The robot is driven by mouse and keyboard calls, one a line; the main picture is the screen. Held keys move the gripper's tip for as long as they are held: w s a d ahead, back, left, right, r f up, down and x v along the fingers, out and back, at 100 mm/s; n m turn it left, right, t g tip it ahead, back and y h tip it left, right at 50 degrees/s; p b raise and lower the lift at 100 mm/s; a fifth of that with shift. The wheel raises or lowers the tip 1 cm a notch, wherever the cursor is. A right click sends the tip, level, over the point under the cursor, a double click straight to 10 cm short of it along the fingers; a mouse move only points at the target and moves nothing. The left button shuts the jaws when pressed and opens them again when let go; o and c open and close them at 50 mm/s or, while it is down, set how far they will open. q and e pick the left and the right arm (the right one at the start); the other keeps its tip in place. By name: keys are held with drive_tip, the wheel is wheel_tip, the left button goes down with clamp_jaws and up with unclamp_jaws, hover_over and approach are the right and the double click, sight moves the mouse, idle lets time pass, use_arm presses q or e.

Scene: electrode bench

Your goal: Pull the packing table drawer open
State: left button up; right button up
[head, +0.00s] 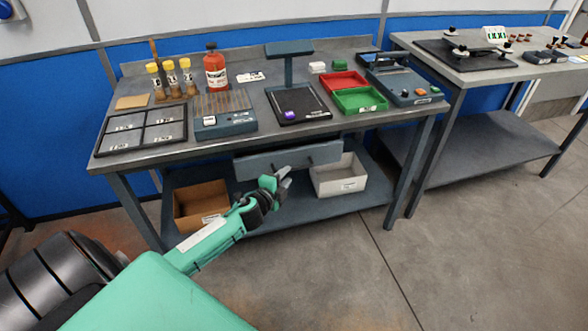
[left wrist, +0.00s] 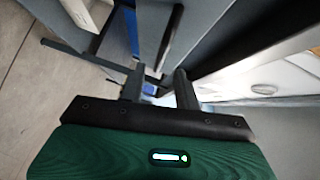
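The packing table's drawer (head: 318,154) has a grey front and hangs under the tabletop, at the middle of the head view. I cannot tell for sure whether it stands slightly out. My left gripper (head: 286,175) is in front of the drawer's lower middle and hides part of it. In the left wrist view, the two fingers of the left gripper (left wrist: 159,88) are apart. A dark bar (left wrist: 166,38), apparently the drawer's handle, runs toward the gap between them. I cannot tell if they touch it. My right gripper is not in view.
The packing table (head: 150,157) carries bottles, trays and devices. On its lower shelf stand a brown box (head: 200,203) and a white box (head: 340,178), either side of my left gripper. A second table (head: 480,74) is at the right. The floor in front is clear.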

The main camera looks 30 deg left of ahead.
sight(293, 169)
use_arm(q)
drive_tip(key=shift+w+a+f, duration=0.1)
drive_tip(key=shift+w+f, duration=0.05)
drive_tip(key=shift+w, duration=0.85)
drive_tip(key=shift+w+a+f, duration=0.1)
drive_tip(key=shift+w+f, duration=0.05)
drive_tip(key=shift+w, duration=0.85)
drive_tip(key=shift+w+f, duration=0.15)
drive_tip(key=shift+w, duration=0.85)
clamp_jaws()
